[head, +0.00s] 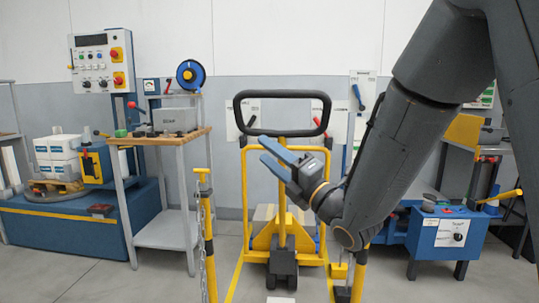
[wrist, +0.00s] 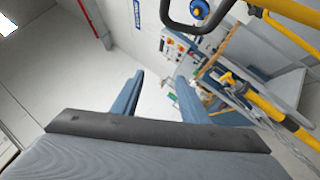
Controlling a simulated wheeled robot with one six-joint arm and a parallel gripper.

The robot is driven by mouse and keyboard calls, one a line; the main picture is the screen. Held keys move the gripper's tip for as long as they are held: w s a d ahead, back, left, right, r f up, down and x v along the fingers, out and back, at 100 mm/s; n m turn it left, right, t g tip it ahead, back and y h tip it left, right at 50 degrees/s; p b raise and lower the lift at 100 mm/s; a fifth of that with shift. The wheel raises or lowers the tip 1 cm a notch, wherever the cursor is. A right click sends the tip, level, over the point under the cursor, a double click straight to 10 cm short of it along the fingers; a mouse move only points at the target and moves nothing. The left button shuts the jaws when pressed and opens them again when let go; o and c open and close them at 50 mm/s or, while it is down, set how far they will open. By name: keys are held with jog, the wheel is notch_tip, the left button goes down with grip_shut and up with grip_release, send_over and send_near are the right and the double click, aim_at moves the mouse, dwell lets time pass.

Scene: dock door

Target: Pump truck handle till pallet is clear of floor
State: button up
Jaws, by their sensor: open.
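The pallet truck's black loop handle (head: 281,94) stands upright above the yellow truck body (head: 285,240) in the middle of the head view. Part of the black handle (wrist: 182,28) also shows at the top of the wrist view. My gripper (head: 264,150) is open and empty, below the loop and in front of the truck's yellow frame in the head view. In the wrist view its two blue fingers (wrist: 158,90) are apart with nothing between them. The pallet and forks are mostly hidden behind the truck, so I cannot tell their height off the floor.
A work table (head: 163,138) with a grey box stands to the left, beside a yellow post (head: 205,230) with a chain. A blue machine (head: 75,220) is farther left. A blue control cabinet (head: 443,235) stands at the right. Floor is open at the front left.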

jog(key=v, duration=0.7)
jog(key=shift+s+d+f, duration=0.15)
jog(key=shift+d+f, duration=0.05)
